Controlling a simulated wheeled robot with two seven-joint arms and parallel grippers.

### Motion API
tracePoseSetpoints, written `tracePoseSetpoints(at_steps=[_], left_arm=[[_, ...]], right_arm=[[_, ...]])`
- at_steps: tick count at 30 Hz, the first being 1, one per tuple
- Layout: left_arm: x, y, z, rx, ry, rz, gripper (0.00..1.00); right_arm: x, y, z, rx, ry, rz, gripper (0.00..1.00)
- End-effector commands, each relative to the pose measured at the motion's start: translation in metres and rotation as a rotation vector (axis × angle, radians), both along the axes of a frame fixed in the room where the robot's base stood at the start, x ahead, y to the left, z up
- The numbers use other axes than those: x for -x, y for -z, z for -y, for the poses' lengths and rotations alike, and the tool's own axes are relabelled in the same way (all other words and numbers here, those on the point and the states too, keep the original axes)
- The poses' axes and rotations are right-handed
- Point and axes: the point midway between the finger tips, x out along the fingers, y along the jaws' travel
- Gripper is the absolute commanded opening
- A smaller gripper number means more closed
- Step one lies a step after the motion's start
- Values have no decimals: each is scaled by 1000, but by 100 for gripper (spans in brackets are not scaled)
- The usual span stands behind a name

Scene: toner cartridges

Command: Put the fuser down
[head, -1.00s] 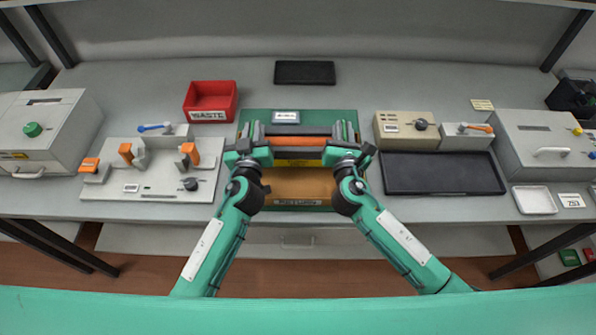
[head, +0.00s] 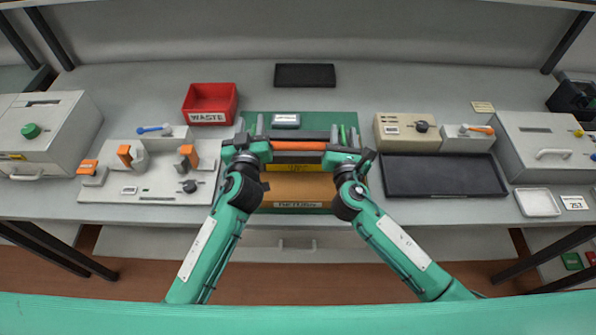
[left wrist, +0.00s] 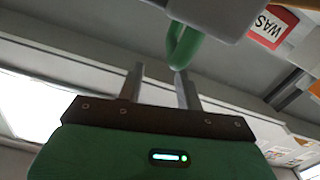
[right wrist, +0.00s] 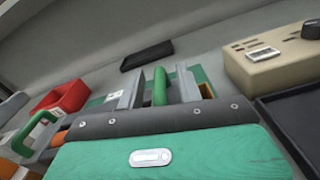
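The fuser has a dark bar and an orange roller (head: 298,146), with a green handle at each end. It sits low at the tan block (head: 295,188) on the green mat (head: 320,120); I cannot tell how it is seated. My right gripper (head: 350,152) is open, its fingers apart on both sides of the right handle (right wrist: 160,87) with gaps showing. My left gripper (head: 246,148) is open at the left end; in the left wrist view a green handle (left wrist: 184,45) shows by its fingertips, nearest the right finger.
A red WASTE bin (head: 210,104) stands left of the mat. A grey fixture board (head: 150,180) with orange clips lies further left. A beige box (head: 407,132) and a black tray (head: 440,175) lie to the right. A dark pad (head: 305,74) lies behind; the bench around it is clear.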

Motion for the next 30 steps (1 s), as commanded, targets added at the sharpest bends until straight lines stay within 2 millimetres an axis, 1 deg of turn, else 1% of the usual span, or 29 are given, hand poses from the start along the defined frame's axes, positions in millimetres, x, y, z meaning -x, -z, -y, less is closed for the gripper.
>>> tracePoseSetpoints(at_steps=[1,3,7,9,12,16,20,27,30], left_arm=[[0,-13,0,3,0,5,36],[0,-27,0,3,0,5,36],[0,-48,0,3,0,3,36],[0,-55,0,3,0,3,36],[0,-61,0,1,0,1,36],[0,-64,0,0,1,0,36],[0,-64,0,0,1,0,36],[0,-64,0,0,0,0,36],[0,-64,0,0,1,0,36]], right_arm=[[0,0,0,0,0,0,36],[0,0,0,0,0,0,36],[0,0,0,0,0,0,36],[0,0,0,0,0,0,36],[1,0,0,0,0,0,36],[10,1,0,1,-1,-1,36],[31,1,0,0,-1,-2,36],[82,2,-2,0,-1,-3,36],[98,1,-2,0,0,-2,36]])
